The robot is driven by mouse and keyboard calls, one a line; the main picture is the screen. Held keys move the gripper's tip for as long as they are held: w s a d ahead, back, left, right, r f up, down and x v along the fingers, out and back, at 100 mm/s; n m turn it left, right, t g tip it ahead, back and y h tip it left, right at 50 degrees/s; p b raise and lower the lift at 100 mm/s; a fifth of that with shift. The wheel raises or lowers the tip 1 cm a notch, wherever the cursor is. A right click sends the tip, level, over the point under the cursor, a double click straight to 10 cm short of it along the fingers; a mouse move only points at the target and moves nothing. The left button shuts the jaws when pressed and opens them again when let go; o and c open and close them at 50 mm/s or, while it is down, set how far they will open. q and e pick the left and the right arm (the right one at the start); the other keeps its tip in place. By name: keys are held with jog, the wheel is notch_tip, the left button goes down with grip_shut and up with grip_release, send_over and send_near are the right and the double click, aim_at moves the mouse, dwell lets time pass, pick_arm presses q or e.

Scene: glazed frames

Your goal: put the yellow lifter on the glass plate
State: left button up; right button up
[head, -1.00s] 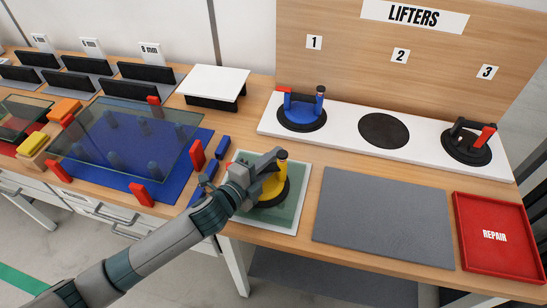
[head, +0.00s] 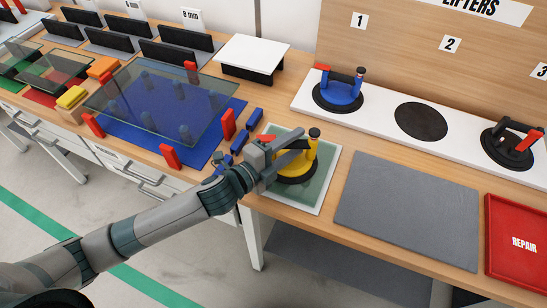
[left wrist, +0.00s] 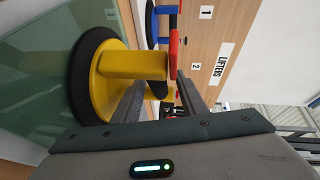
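The yellow lifter (head: 297,170) has a black round base and a black-topped post. It stands on a small green glass pane on a white board (head: 323,190). My left gripper (head: 292,148) is at its handle. In the left wrist view its two fingers (left wrist: 160,98) are apart, with part of the yellow lifter (left wrist: 110,75) and its red end between and beyond them; contact cannot be told. A large clear glass plate (head: 150,100) rests raised over a blue mat (head: 205,147), with dark round supports beneath. My right gripper is not in view.
Red blocks (head: 169,156) and blue blocks (head: 239,143) stand around the large glass plate. A blue lifter (head: 338,95) and a black lifter (head: 508,150) stand on the white rack (head: 380,135). A grey mat (head: 405,210) lies bare, beside a red repair tray (head: 515,240).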

aim_at(289, 147)
pick_arm(q)
jog(key=b+v, duration=0.1)
jog(key=v, duration=0.5)
jog(key=shift+s+a+b, duration=0.25)
jog(key=shift+a+b, duration=0.05)
jog(key=shift+s+a+r, duration=0.15)
jog(key=shift+s+a, duration=0.1)
jog(key=shift+s, duration=0.05)
